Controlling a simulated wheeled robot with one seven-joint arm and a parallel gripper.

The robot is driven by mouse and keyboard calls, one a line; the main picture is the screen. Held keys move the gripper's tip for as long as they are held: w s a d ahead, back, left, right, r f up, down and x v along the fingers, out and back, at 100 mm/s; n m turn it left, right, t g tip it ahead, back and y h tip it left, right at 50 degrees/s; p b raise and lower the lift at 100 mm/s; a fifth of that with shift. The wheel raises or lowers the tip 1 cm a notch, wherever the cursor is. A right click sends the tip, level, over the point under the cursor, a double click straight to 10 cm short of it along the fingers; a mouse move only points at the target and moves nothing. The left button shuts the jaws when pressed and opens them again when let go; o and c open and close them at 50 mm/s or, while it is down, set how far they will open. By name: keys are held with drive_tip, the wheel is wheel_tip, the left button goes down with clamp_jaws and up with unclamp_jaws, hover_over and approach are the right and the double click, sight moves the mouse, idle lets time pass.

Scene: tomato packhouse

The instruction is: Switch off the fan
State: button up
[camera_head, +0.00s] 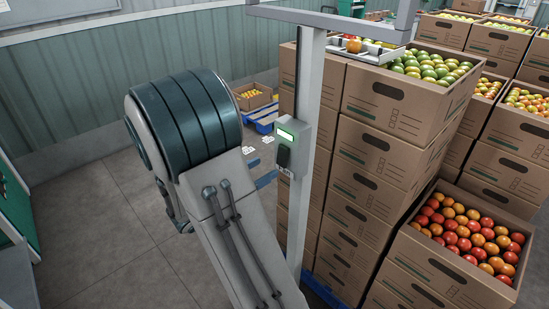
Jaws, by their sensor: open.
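No fan can be made out in the head view. A small grey control box (292,146) with a lit green panel (287,134) and a dark part below it is fixed to a pale upright post (306,90), near the picture's middle. I cannot tell whether this box belongs to a fan, or what position any switch on it has. My arm fills the centre left, close to the camera, and hides part of the floor and the post's surroundings. My gripper is not in view.
Stacked cardboard boxes (380,150) of green and red tomatoes fill the right side. A tray (372,51) sits beside the post's top. A low box of orange tomatoes (254,97) stands behind. Grey floor (90,220) is open at left, before a green corrugated wall (90,75).

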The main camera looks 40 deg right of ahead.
sight(281, 158)
drive_tip(key=d+p, duration=0.1)
drive_tip(key=d, duration=0.4)
drive_tip(key=shift+w+d, duration=0.15)
drive_tip(key=shift+w, duration=0.05)
